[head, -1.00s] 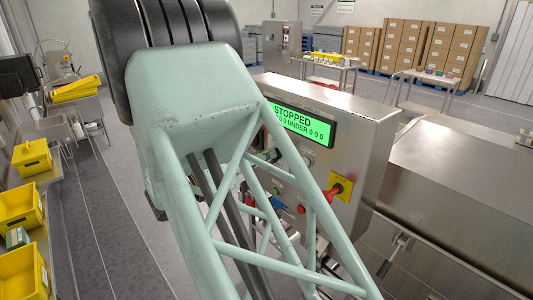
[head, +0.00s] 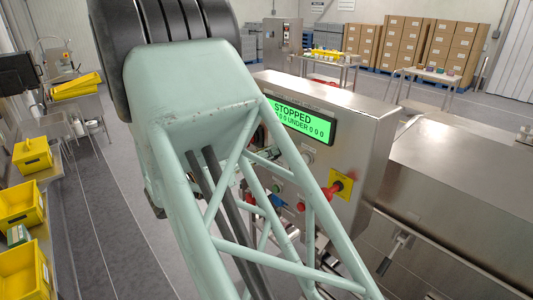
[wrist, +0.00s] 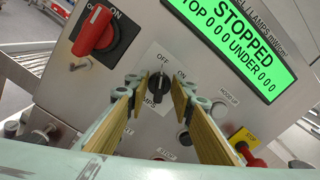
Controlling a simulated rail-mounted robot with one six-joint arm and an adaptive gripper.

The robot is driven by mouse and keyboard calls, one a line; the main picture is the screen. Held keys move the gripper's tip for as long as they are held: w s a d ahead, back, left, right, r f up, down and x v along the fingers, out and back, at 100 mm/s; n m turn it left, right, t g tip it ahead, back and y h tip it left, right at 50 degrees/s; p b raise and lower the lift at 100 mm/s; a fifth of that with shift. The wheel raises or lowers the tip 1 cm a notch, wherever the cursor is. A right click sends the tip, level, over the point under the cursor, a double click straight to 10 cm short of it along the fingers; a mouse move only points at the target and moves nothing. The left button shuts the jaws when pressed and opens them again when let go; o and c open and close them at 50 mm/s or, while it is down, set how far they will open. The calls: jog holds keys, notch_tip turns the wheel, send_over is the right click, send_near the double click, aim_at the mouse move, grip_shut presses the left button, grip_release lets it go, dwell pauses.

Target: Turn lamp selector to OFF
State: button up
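The lamp selector (wrist: 158,97) is a small black knob on a pale plate marked OFF, ON and LAMPS, in the middle of the wrist view. I cannot tell clearly which mark it points to. My gripper (wrist: 155,82) is open, with its two yellowish-padded fingers on the left and right of the knob. Gaps show between the fingers and the knob, and nothing is held. In the head view my arm hides the selector and most of the gripper. The steel control panel (head: 350,130) carries the selector.
A green display (wrist: 238,40) reads STOPPED. A red rotary switch (wrist: 97,30) sits upper left of the selector. A steel housing (head: 460,180) stands right of the panel.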

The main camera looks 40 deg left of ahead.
jog(key=v, duration=1.1)
jog(key=shift+s, duration=0.35)
dwell(0.5)
